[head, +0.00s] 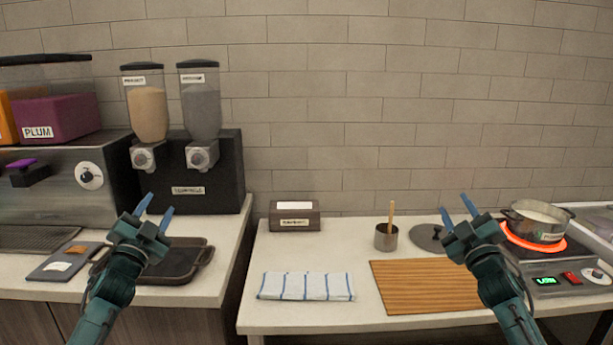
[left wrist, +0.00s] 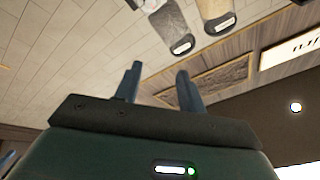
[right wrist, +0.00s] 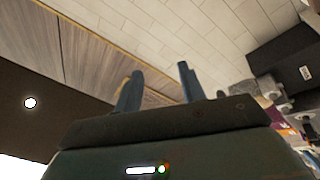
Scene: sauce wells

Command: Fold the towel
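A white towel with blue stripes (head: 306,287) lies flat on the white counter, left of the wooden board, in the head view. It has a wide, short outline; whether it is in layers I cannot tell. My left gripper (head: 155,210) is open and empty, raised in front of the dispensers and dark tray, left of the towel. Its spread fingers also show in the left wrist view (left wrist: 157,88). My right gripper (head: 458,213) is open and empty, raised above the board's right part, right of the towel. Its apart fingers show in the right wrist view (right wrist: 158,88).
A wooden board (head: 420,287) lies right of the towel. Behind are a metal cup with a stick (head: 386,238), a small box (head: 295,217) and a round lid (head: 428,238). A pot (head: 537,222) sits on a glowing burner. A gap separates the left counter. Counter behind the towel is clear.

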